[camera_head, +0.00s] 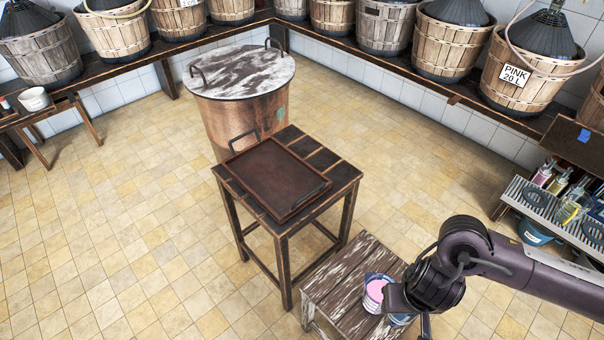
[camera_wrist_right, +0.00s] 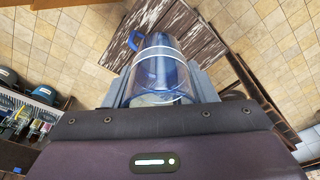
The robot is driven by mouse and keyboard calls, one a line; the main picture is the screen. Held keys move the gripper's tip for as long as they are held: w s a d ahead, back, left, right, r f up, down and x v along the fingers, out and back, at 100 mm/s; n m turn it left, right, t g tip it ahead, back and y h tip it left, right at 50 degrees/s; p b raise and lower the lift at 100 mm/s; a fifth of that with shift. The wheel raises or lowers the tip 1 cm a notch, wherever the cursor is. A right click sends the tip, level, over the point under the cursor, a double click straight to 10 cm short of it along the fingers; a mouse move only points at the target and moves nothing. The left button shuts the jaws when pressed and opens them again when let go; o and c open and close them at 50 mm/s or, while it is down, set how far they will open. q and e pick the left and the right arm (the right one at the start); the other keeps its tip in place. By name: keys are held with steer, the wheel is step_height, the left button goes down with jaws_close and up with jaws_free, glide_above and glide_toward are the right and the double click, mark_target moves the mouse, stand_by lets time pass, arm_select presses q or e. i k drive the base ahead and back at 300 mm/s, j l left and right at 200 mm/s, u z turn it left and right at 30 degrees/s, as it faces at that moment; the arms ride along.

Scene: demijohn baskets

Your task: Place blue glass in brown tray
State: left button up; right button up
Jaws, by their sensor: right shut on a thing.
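The blue glass (camera_wrist_right: 158,72), clear blue with a handle and a pale rim line, is between the two fingers of my right gripper (camera_wrist_right: 160,88). The gripper is shut on it. In the head view my right gripper (camera_head: 394,300) is low over the weathered stool (camera_head: 345,285), partly hiding the glass. A pink round surface with a bluish rim (camera_head: 376,290) shows beside the fingers; I cannot tell whether it belongs to the glass. The brown tray (camera_head: 272,178), empty, lies on the dark square table (camera_head: 335,175). My left gripper is not in view.
A copper vat (camera_head: 245,115) with a worn lid stands behind the table. Demijohn baskets (camera_head: 435,45) line the wall bench. A rack with bottles (camera_head: 560,205) is at the right. Tiled floor at the left is clear.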

mark_target(259, 162)
steer(key=i+j+z, duration=0.15)
steer(key=z, duration=0.2)
steer(key=i+j+z, duration=0.1)
steer(key=j+z, duration=0.3)
steer(key=i+j+z, duration=0.1)
steer(key=j+z, duration=0.7)
steer(key=j, duration=2.95)
